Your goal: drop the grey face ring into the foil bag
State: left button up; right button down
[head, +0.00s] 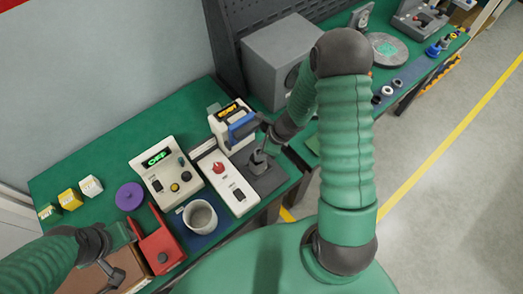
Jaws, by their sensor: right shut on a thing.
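My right gripper (264,149) reaches down over a dark grey mat (272,180) at the bench's front edge. It is shut on a small dark grey thing (259,160). The fingers partly hide that thing, so I cannot tell whether it is the grey face ring. Several small rings (387,91), pale and dark, lie on the bench farther right. I cannot make out a foil bag for certain. My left gripper (108,268) is at the lower left, beside a red stand; I cannot tell if it is open.
A control box with a green display (166,173), a white unit with a red knob (221,184) and a grey cup (200,216) stand on the green bench. A purple disc (129,196) and the red stand (160,250) are left. A grey box (278,58) stands behind.

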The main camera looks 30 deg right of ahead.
pick_arm(q)
jog(key=shift+a+f, duration=0.35)
jog(key=shift+a, duration=0.4)
pick_arm(e)
jog(key=shift+s+a+r, duration=0.15)
jog(key=shift+a+r, duration=0.05)
jog(key=shift+a, duration=0.5)
pick_arm(q)
jog(key=shift+b, duration=0.3)
jog(key=shift+d, duration=0.3)
pick_arm(e)
jog(key=shift+d, duration=0.15)
jog(key=shift+f, duration=0.1)
pick_arm(q)
jog(key=shift+a+f+b, duration=0.15)
jog(key=shift+f+b, duration=0.3)
pick_arm(e)
jog(key=shift+f, duration=0.3)
jog(key=shift+r, duration=0.1)
